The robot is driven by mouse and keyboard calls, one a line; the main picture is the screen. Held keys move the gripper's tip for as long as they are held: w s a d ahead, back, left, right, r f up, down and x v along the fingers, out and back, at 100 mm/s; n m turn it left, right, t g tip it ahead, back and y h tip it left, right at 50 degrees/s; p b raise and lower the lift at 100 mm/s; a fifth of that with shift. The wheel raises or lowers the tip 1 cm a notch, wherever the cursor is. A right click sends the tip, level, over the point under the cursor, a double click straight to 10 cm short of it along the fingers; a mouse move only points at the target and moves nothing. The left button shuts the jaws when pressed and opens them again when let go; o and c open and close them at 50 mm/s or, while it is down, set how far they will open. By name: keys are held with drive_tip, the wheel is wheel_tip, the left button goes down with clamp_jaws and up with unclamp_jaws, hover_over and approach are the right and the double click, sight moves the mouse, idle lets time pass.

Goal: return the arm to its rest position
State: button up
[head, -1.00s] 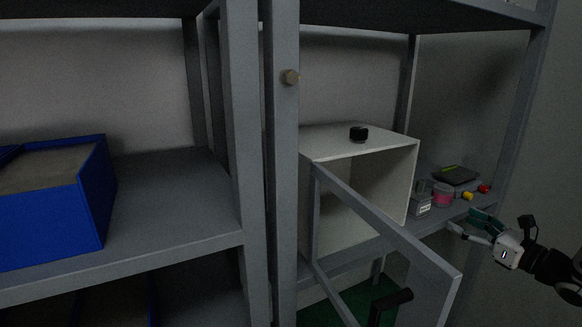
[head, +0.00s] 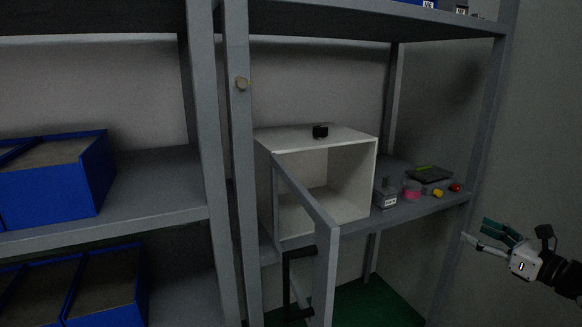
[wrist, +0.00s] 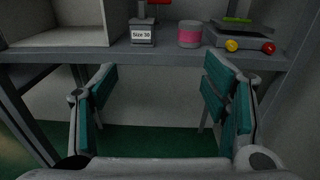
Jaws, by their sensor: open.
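My gripper (head: 484,238) is at the right of the head view, in front of and a little below the shelf's front edge. It is open and empty. In the wrist view its two teal-padded fingers (wrist: 160,95) stand wide apart, with only the space below the shelf between them. My arm comes in from the right edge of the head view.
A white box (head: 345,138) with an open framed door (head: 322,225) stands on the shelf. Beside it are a block labelled "Size 30" (wrist: 142,33), a pink-banded jar (wrist: 190,34), a dark device (head: 430,174), and yellow (head: 437,193) and red (head: 454,187) knobs. Blue bins (head: 55,195) stand left.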

drive_tip(key=s+a+r+n+g+y, duration=0.1)
drive_tip(key=a+r+n+g, duration=0.2)
drive_tip(key=a, duration=0.4)
drive_tip(key=s+a+r+n+g+y, duration=0.1)
drive_tip(key=a+n+g+y, duration=0.2)
drive_tip(key=a, duration=0.4)
drive_tip(key=s+a+r+n+g, duration=0.25)
drive_tip(key=a+n, duration=0.25)
drive_tip(key=a, duration=0.3)
drive_tip(key=s+a+r+n+g+h, duration=0.25)
drive_tip(key=s+a+n+g, duration=0.25)
drive_tip(key=s+a+n, duration=0.4)
drive_tip(key=s+f+n+g+h, duration=0.2)
drive_tip(key=s+n+h, duration=0.75)
drive_tip(key=s, duration=1.35)
wheel_tip(320, 180, up, 17)
drive_tip(key=n+t+y+p, duration=0.1)
drive_tip(key=n+t+p, duration=0.1)
drive_tip(key=p, duration=1.3)
drive_tip(key=shift+d+f+t+y+p, duration=0.15)
drive_tip(key=shift+d+t+y+p, duration=0.15)
drive_tip(key=shift+t, duration=0.25)
